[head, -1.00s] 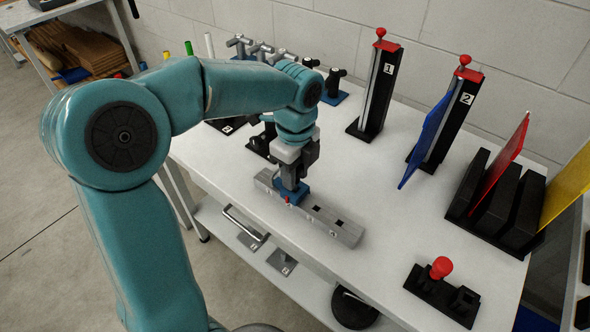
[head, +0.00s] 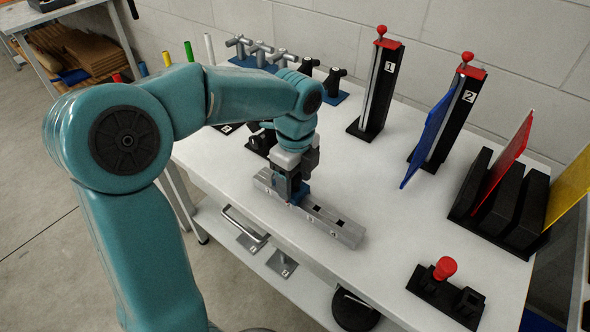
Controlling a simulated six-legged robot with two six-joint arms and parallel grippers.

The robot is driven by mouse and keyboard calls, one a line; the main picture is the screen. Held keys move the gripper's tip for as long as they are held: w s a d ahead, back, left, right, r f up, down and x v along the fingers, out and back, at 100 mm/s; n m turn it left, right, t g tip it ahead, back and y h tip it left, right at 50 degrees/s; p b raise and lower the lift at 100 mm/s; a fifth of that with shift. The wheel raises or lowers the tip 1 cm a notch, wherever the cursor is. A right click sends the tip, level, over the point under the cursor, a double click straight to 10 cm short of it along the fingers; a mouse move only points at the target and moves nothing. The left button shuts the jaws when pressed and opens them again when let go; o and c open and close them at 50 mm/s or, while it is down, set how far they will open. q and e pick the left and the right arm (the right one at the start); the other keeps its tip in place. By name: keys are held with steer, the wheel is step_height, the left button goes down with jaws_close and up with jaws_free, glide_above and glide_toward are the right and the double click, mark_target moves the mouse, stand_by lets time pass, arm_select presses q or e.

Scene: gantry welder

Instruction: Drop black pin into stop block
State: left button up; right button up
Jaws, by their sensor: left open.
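A long grey block (head: 345,233) with dark square holes along its top lies near the front edge of the white table; I take it for the stop block. My left gripper (head: 292,197) points down over the left-middle part of this block. It is open, with its blue fingers at the block's top. A small red spot shows between the fingers. I cannot make out the black pin; the gripper hides that part of the block. My right gripper is not in view.
Red-topped black towers (head: 378,85) marked 1 and 2 (head: 450,115) stand at the back. A black rack (head: 510,205) holds coloured plates at the right. A black fixture with a red knob (head: 445,268) sits front right. The table (head: 400,215) between is clear.

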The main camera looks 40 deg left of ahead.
arm_select(q)
step_height(320, 180, up, 16)
steer(key=p, duration=0.3)
steer(key=shift+r, duration=0.15)
